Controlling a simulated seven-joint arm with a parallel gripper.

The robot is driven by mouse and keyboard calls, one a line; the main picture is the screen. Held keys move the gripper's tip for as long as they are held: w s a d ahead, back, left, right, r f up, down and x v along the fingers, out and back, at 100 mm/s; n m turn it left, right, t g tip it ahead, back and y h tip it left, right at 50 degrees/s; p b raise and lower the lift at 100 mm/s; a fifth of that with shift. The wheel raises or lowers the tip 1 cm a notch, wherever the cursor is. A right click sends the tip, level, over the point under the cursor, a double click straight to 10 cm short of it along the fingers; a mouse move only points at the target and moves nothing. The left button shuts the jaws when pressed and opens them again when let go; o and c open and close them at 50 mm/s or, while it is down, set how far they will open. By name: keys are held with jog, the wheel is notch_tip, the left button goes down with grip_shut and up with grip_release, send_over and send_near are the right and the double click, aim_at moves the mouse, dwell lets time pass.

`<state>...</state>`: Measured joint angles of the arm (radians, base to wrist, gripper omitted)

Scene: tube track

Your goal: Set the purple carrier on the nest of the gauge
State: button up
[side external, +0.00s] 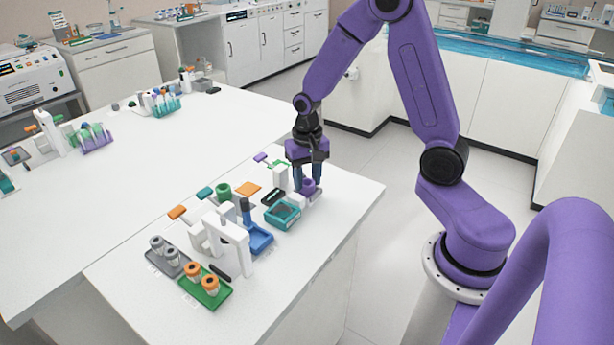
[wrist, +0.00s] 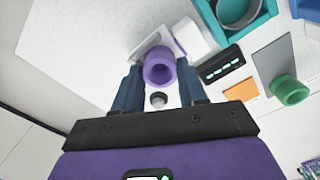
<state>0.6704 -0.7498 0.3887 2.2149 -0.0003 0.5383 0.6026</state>
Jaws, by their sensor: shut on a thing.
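The purple carrier (wrist: 160,68) is a short ring with a round hole, between my fingertips in the wrist view. It also shows low between the fingers in the side view (side external: 309,186). My gripper (side external: 307,180) is shut on it, with one blue finger on each side. A black display with green marks (wrist: 222,65) lies close by and seems to belong to the gauge. The nest cannot be made out clearly.
A teal square tray (side external: 270,218) stands beside the carrier. A green ring (wrist: 289,90) and an orange plate (wrist: 240,92) lie to the right in the wrist view. A white arch (side external: 233,243), grey rack (side external: 181,268) and green rack (side external: 218,299) stand nearer the camera.

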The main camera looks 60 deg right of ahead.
jog(key=shift+f, duration=0.1)
dwell(0.3)
jog(key=o, duration=0.9)
jog(key=shift+w+a, duration=0.1)
jog(key=shift+w+a, duration=0.1)
jog(key=shift+a, duration=0.05)
jog(key=r, duration=1.7)
jog(key=shift+s+d+r, duration=0.2)
jog(key=shift+d, duration=0.15)
